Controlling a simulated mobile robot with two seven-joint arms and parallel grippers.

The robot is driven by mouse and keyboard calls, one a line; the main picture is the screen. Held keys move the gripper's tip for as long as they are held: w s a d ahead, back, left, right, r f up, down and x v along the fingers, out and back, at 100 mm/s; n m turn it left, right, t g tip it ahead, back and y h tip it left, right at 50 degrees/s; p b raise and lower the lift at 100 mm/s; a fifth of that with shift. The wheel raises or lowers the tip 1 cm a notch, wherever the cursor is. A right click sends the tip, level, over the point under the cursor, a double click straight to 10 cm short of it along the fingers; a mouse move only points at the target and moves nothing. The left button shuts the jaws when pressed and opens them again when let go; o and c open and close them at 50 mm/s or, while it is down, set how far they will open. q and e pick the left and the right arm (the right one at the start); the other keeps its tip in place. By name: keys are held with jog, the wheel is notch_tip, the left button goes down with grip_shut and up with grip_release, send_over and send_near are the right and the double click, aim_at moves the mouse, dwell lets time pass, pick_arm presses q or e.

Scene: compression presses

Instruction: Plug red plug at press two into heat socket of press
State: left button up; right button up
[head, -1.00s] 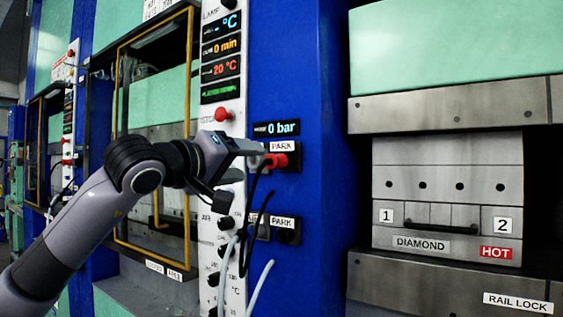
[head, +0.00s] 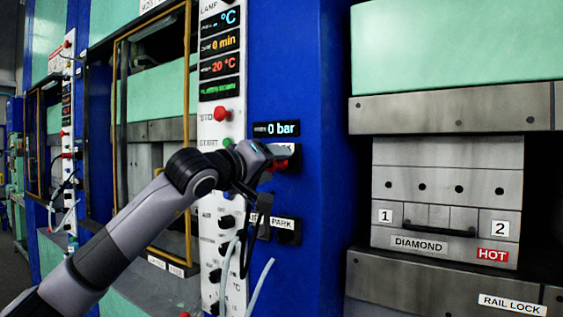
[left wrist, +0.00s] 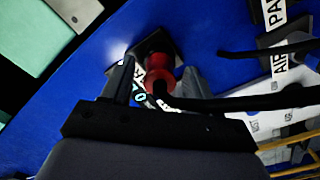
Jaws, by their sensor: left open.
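The red plug (head: 280,163) is at the upper PARK socket on the blue press column, mostly hidden by my left gripper (head: 283,153) in the head view. In the left wrist view the red plug (left wrist: 160,73) stands in its dark socket plate, between the open fingers of my left gripper (left wrist: 158,85). The fingers straddle it, one on each side; I cannot tell whether they touch it. A black cable (left wrist: 235,103) runs from the plug to the right. I cannot make out the heat socket; the arm and gripper cover the area beside the upper PARK label. My right gripper is not in view.
Below are a lower PARK socket (head: 287,236) and an AIR label (left wrist: 280,65). Hanging cables (head: 258,285) run close under the gripper. A white control strip (head: 208,135) with a red stop button (head: 222,114) stands to the left. A steel press block (head: 445,190) is at the right.

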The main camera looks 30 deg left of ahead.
pick_arm(q)
jog(key=c, duration=1.1)
jog(key=shift+s, duration=0.25)
jog(key=shift+s+a+b, duration=0.1)
jog(key=shift+s+b, duration=0.25)
jog(key=shift+s, duration=0.15)
jog(key=shift+s+b, duration=0.4)
jog(key=shift+s, duration=0.45)
jog(key=s, duration=0.2)
jog(key=s+b, duration=0.1)
jog(key=s, duration=0.1)
jog(key=shift+a, duration=0.2)
jog(key=shift+r+b, duration=0.1)
jog(key=shift+b, duration=0.2)
